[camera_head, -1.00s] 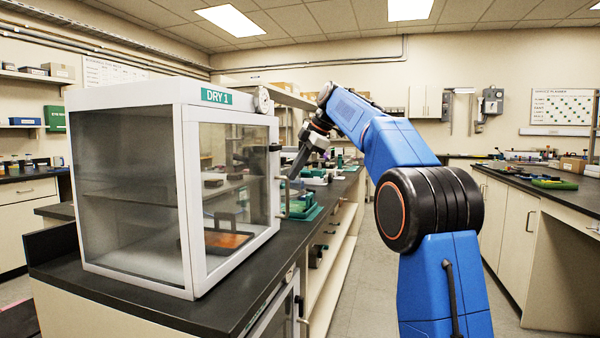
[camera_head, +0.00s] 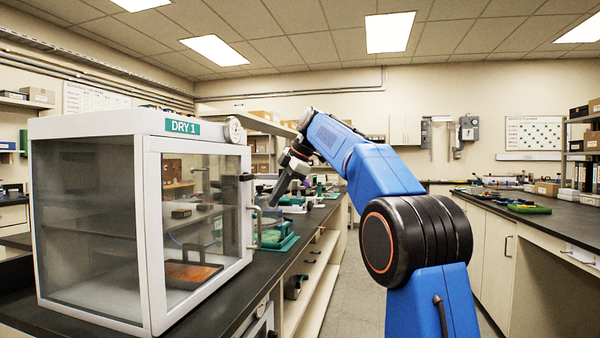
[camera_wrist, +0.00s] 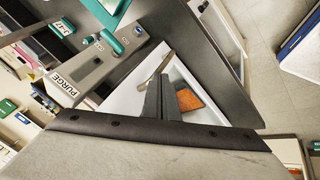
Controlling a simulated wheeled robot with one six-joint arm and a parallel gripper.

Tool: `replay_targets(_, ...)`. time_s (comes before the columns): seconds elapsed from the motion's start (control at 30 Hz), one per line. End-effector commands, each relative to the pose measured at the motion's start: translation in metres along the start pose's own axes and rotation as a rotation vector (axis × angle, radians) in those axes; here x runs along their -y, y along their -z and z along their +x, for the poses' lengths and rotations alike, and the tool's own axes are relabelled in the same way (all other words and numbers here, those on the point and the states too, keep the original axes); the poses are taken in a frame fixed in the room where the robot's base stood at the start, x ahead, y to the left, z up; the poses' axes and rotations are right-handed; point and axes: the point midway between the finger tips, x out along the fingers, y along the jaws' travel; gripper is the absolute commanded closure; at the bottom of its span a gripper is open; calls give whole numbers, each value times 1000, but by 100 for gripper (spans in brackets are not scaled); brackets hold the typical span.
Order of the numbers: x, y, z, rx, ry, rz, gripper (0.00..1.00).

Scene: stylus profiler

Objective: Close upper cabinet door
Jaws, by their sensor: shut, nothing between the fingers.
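The upper cabinet is a white-framed, clear-walled box labelled DRY 1 (camera_head: 183,127), standing on the dark bench at left. Its glazed door (camera_head: 152,240) is on the side facing right and looks about flush with the frame; I cannot tell whether a small gap remains. The door handle (camera_head: 258,228) is a vertical bar at its right edge. My gripper (camera_head: 273,203) is shut and empty, pointing down just right of the handle; contact cannot be told. In the wrist view my shut fingers (camera_wrist: 168,98) show in front of the white cabinet and an orange tray (camera_wrist: 190,97) inside it.
The dark bench (camera_head: 232,305) runs away behind the cabinet, with green fixtures (camera_head: 280,238) on it close behind my gripper. Open shelves sit below the bench. The aisle floor (camera_head: 345,300) is clear. Another bench (camera_head: 545,227) stands at right.

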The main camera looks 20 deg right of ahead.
Motion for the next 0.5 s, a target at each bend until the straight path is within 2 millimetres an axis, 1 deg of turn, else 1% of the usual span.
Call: replay_targets(0.5, -19, -11, -59, 2, -5, 1, 100)
